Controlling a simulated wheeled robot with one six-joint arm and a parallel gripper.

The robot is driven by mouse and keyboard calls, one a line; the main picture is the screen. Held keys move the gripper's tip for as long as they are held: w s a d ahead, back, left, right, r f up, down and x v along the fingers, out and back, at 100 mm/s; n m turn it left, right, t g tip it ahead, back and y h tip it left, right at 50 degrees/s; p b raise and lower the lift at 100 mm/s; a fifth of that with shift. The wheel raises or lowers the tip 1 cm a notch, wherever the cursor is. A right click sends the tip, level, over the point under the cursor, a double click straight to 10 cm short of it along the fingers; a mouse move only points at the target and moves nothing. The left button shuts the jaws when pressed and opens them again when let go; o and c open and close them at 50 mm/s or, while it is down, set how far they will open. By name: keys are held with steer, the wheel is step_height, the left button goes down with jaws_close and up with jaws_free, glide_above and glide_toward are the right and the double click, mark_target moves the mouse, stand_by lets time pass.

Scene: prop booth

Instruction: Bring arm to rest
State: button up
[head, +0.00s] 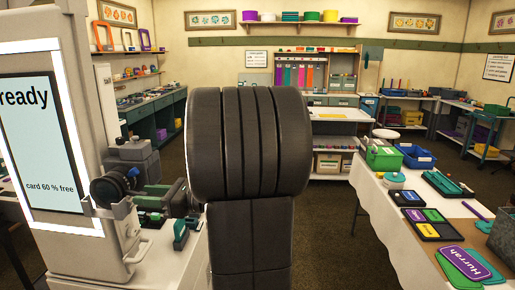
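A large dark ridged form, which looks like a link of my own arm, fills the middle of the head view. It rises from the bottom edge and ends in a thick rounded top. I cannot make out my gripper or its fingers anywhere in this view. Whether it holds anything is hidden.
A white kiosk (70,235) with a lit screen (38,145) reading "ready" stands close on the left. A cloth-covered table (385,225) on the right bears a green box (383,160), a blue tray (416,160) and a purple "Hurrah" sign (463,262). Carpet shows between.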

steer(key=shift+a+f+b, duration=0.15)
steer(key=shift+f+b, duration=0.05)
steer(key=shift+b, duration=0.1)
steer(key=shift+r, duration=0.1)
